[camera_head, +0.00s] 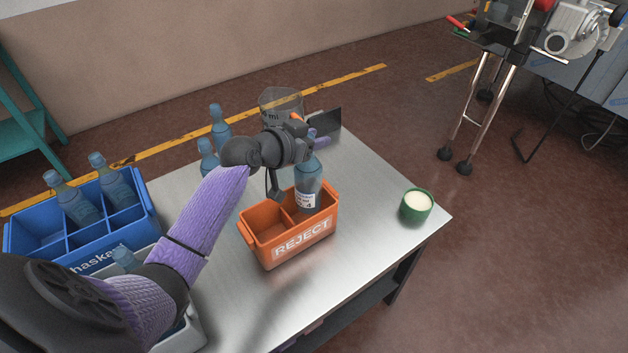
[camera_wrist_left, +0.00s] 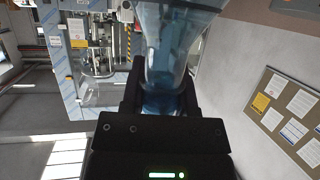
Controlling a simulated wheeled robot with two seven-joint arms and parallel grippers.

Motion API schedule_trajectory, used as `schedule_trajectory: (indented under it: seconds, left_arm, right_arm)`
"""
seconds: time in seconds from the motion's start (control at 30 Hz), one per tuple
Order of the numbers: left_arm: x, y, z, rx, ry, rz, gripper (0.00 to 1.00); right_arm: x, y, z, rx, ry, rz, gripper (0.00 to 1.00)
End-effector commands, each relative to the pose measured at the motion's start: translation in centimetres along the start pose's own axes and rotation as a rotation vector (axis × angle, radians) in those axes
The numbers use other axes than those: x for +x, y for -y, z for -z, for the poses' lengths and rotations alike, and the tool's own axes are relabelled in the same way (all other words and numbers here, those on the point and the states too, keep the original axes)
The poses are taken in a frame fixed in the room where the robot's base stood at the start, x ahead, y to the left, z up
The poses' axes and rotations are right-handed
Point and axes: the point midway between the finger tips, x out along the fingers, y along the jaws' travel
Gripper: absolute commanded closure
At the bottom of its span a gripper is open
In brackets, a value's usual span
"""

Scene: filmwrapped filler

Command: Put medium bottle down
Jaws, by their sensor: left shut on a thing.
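My left gripper (camera_head: 318,143) reaches over the orange REJECT crate (camera_head: 287,249) and is shut on a blue translucent bottle (camera_head: 308,190) with a white label. The bottle is upright, in or just above the crate's right compartment; its lower end is hidden by the front wall, so I cannot tell if it touches the bottom. The crate's left compartment looks empty. In the left wrist view the held bottle (camera_wrist_left: 172,50) shows between the fingers (camera_wrist_left: 160,95). My right gripper is not in view.
Two blue bottles (camera_head: 219,125) and a clear measuring beaker (camera_head: 281,103) stand at the table's back. A blue crate (camera_head: 85,242) with bottles is at the left, a grey crate (camera_head: 190,335) nearer. A green cup (camera_head: 416,206) stands right. The tabletop (camera_head: 370,238) between is clear.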

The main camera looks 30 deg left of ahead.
Motion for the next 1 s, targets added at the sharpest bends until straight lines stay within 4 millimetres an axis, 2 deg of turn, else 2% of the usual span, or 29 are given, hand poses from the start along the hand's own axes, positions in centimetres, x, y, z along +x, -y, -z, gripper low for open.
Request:
schedule_trajectory:
  seconds: [0.03,0.17,0.33,0.4,0.77,0.8,0.93,1.0]
  left_arm:
    - [0.6,0.0,-1.7,-0.003,0.003,0.000,1.00]
    - [1.2,0.0,-3.2,-0.001,0.002,-0.001,1.00]
    - [2.5,0.0,-6.9,-0.001,0.003,-0.001,1.00]
    - [2.7,0.0,-7.4,0.000,0.001,0.000,1.00]
    - [2.7,0.0,-7.5,0.002,-0.001,-0.001,1.00]
    - [2.7,0.0,-7.5,0.002,-0.001,-0.001,0.56]
    - [2.7,0.0,-7.4,0.002,-0.001,-0.001,0.29]
    - [2.7,0.0,-7.4,0.002,-0.001,-0.001,0.27]
  right_arm:
    - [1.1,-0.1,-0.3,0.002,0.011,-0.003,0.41]
    - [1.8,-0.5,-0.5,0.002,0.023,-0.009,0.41]
    - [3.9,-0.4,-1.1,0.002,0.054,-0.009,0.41]
    - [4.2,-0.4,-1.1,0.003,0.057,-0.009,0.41]
    - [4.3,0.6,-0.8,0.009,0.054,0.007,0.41]
    - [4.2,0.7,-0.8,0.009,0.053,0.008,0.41]
    - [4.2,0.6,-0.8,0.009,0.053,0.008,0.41]
    - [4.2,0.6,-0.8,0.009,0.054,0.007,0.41]
